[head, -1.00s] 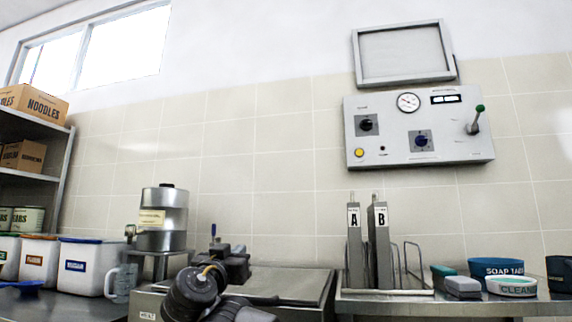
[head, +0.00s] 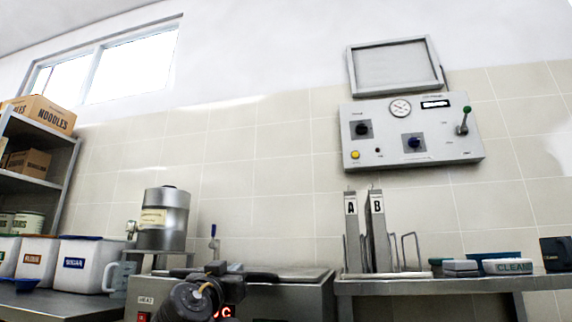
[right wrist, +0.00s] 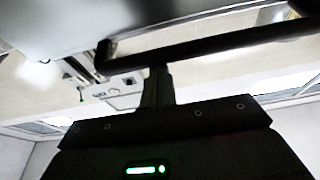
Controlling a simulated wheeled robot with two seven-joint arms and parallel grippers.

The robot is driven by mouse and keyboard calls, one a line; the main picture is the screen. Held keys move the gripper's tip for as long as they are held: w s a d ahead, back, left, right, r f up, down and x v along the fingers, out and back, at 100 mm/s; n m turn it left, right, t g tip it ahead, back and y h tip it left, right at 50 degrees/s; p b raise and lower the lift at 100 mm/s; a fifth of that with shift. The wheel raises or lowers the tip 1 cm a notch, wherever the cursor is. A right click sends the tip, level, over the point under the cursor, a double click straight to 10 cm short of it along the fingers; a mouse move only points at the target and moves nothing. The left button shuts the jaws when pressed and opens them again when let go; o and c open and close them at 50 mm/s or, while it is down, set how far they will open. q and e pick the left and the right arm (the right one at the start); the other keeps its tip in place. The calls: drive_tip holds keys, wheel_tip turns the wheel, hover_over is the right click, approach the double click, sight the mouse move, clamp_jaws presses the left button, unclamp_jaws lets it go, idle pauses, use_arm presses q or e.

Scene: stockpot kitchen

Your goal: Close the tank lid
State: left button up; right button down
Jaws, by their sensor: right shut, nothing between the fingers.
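The metal tank (head: 275,300) stands low in the middle of the head view. Its top is seen almost edge-on, so I cannot tell how far the lid is shut. My right gripper (head: 215,268) is at the tank's front, partly hidden by my dark wrist. A dark bar (head: 255,276) runs along the tank top beside it. In the right wrist view, my shut, empty gripper fingers (right wrist: 157,82) rise toward a black bar (right wrist: 215,46), seemingly a handle, below a smooth grey surface (right wrist: 80,20). I cannot tell whether they touch. My left gripper is not in view.
A steel cylinder (head: 164,220) and white bins (head: 88,266) stand left. A rack with plates A and B (head: 378,235) and cleaning items (head: 507,267) are on the right bench (head: 430,286). A control panel (head: 410,135) hangs on the wall.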

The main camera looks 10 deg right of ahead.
drive_tip(key=shift+a+f, duration=0.15)
drive_tip(key=shift+f, duration=0.7)
drive_tip(key=shift+r, duration=0.15)
wheel_tip(320, 180, up, 5)
drive_tip(key=s, duration=0.2)
drive_tip(key=s+a+f, duration=0.4)
drive_tip(key=s+f, duration=0.1)
drive_tip(key=s, duration=0.1)
drive_tip(key=shift+s+p, duration=0.3)
drive_tip(key=shift+s, duration=0.05)
drive_tip(key=shift+a, duration=0.1)
